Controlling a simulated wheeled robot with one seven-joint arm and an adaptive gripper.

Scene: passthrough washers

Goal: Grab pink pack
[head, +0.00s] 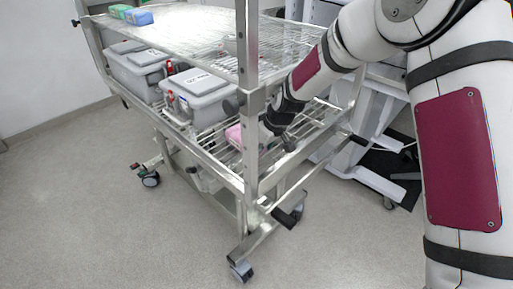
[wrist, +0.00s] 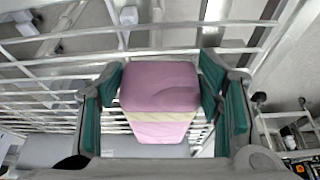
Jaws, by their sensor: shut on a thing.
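The pink pack (wrist: 160,88) is in the middle of the wrist view, between the two green-padded fingers of my gripper (wrist: 160,95). The pack is pink with a pale yellow band. My gripper is shut on it, one finger on each side. In the head view, the pink pack (head: 234,134) shows only in part at the right end of the cart's lower wire shelf, behind the cart's post. My gripper (head: 279,122) is beside it there, and its fingertips are mostly hidden. I cannot tell whether the pack touches the shelf.
The metal cart (head: 253,150) has a wire top shelf over the lower one, and its front post stands close to my gripper. Grey lidded bins (head: 200,97) sit left of the pack. Green and blue packs (head: 139,17) lie on the top shelf. Floor in front is clear.

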